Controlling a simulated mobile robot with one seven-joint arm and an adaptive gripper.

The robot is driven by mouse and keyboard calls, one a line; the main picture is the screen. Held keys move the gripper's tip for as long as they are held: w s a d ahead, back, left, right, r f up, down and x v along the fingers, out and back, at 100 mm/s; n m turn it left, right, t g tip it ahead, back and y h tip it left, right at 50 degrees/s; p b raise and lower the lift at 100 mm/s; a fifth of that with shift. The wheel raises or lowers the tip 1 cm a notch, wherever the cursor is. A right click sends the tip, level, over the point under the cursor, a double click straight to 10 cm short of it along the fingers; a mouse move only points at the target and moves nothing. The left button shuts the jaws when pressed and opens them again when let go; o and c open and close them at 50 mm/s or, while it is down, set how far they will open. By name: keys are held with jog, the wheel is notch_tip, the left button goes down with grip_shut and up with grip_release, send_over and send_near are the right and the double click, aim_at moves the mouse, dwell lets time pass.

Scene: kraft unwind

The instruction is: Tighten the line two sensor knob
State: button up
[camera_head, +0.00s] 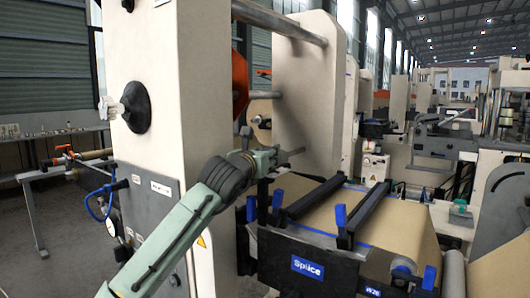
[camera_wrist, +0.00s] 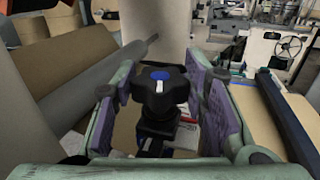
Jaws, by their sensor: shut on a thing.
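The sensor knob (camera_wrist: 160,98) is a black, lobed knob with a blue centre cap and a white mark, in the middle of the wrist view. It sits on a dark mount, with a white label partly visible below. My gripper (camera_wrist: 158,104) has its two purple-padded fingers on either side of the knob and is shut on it. In the head view my gripper (camera_head: 274,157) is beside the cream machine frame, above the near end of the splice table. The knob cannot be made out there. No line number is readable on it.
The splice table (camera_head: 308,268) has two black bars and blue clamp handles, with brown kraft web (camera_head: 390,222) across it. A metal roller (camera_head: 280,20) spans the frames above. A large black knob (camera_head: 136,106) is on the left frame. A grey roller (camera_wrist: 95,80) is left of my gripper.

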jog(key=shift+a+r+m+g+h, duration=0.15)
jog(key=shift+r+m+g+h, duration=0.15)
jog(key=shift+m+h, duration=0.45)
jog(key=shift+r+h, duration=0.1)
jog(key=shift+h, duration=0.35)
jog(key=o, duration=0.9)
jog(key=shift+s, duration=0.1)
jog(key=shift+o, duration=1.4)
jog(key=shift+f+g, duration=0.2)
jog(key=shift+g, duration=0.1)
jog(key=v, duration=1.2)
jog(key=shift+f, duration=0.1)
